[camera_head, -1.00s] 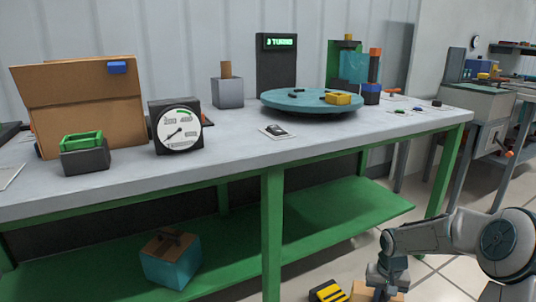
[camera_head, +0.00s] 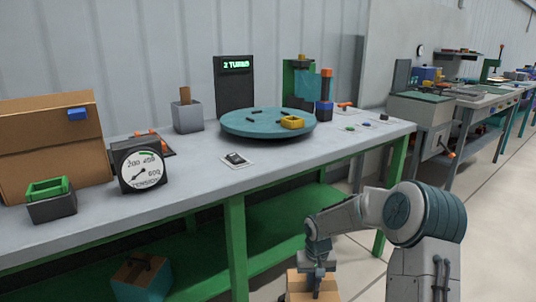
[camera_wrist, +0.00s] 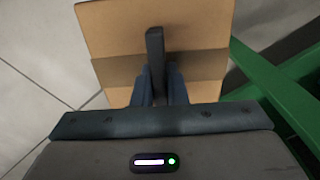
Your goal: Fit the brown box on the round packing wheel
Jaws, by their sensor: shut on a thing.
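The brown box (camera_head: 300,288) hangs from my gripper (camera_head: 318,266) low in front of the table, cut by the bottom edge of the head view. In the wrist view my gripper (camera_wrist: 158,88) is shut on a dark upright bar on the brown box (camera_wrist: 205,25), which has a darker band across its top. The round packing wheel (camera_head: 255,126) is a teal disc on the table, up and to the left of my gripper and well apart from the box. It carries a yellow open block (camera_head: 292,122) and small dark pegs.
The grey table (camera_head: 205,180) has green legs and a green lower shelf (camera_head: 275,225). A dark display (camera_head: 235,85) reading "2 TURNS" stands behind the wheel. A tension gauge (camera_head: 140,165) and large cardboard box (camera_head: 45,140) stand left. Open floor (camera_head: 485,210) lies right.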

